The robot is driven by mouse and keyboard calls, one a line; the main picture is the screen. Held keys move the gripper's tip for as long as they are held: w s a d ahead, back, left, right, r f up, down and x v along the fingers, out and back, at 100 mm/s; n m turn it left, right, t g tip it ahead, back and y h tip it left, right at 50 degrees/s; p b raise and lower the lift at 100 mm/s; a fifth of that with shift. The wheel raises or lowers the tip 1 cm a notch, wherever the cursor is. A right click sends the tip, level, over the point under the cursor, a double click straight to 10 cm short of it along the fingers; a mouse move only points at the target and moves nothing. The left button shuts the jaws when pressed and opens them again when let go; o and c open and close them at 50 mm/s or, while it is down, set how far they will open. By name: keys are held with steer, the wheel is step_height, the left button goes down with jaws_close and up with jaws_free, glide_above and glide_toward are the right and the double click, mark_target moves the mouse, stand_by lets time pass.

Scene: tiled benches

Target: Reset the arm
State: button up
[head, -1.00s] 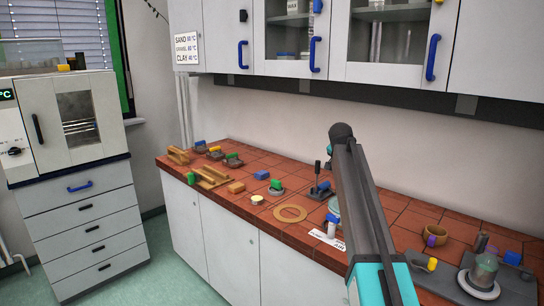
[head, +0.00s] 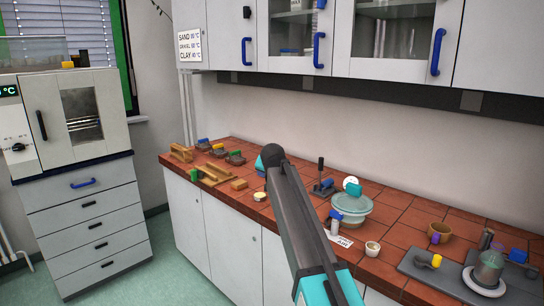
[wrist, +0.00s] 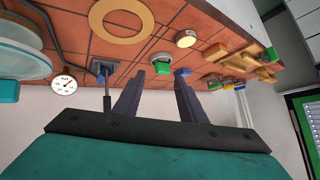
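My arm (head: 300,215) reaches up from the bottom of the head view over the tiled bench (head: 405,215), its dark elbow near the middle. My gripper's fingers are hidden behind the arm in the head view. In the wrist view my gripper (wrist: 159,77) shows two dark fingers spread apart. I see nothing held between them.
Wooden pieces (head: 213,176) lie at the bench's left end. Wall cabinets (head: 395,40) hang above. A ring (wrist: 122,20) lies flat on the bench.

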steer(key=s+a+f+g, duration=0.1)
steer(key=s+a+f, duration=0.15)
steer(key=f, duration=0.45)
steer(key=s+a+f+g, duration=0.1)
steer(key=s+a+f, duration=0.1)
steer(key=a+f, duration=0.3)
steer(key=s+d+f+n+g+p, duration=0.1)
steer(key=s+d+f+g, duration=0.1)
steer(key=s+d+f, duration=0.6)
steer(key=s+d+f+g, duration=0.15)
steer(key=s+f, duration=0.35)
steer(key=f, duration=0.8)
steer(key=s+d+f+n+g+p, duration=0.1)
steer(key=s+d+f+g, duration=0.1)
steer(key=s+d+f, duration=0.6)
steer(key=s+d+f+n+g+p, duration=0.1)
steer(key=s+d+f+g, duration=0.1)
steer(key=s+f, duration=0.6)
steer(key=s+d+f+g, duration=0.2)
steer(key=s+f, duration=0.4)
steer(key=s, duration=0.5)
steer(key=s+d+f+g+p, duration=0.1)
steer(key=s+f+g, duration=0.1)
steer(key=s, duration=1)
steer(key=s+d+f+n+g, duration=0.1)
steer(key=s+f+g, duration=0.1)
steer(key=s, duration=1)
steer(key=shift+s+d+f+y+p, duration=0.2)
steer(key=shift+s+y+p, duration=0.15)
steer(key=shift+s+y, duration=0.05)
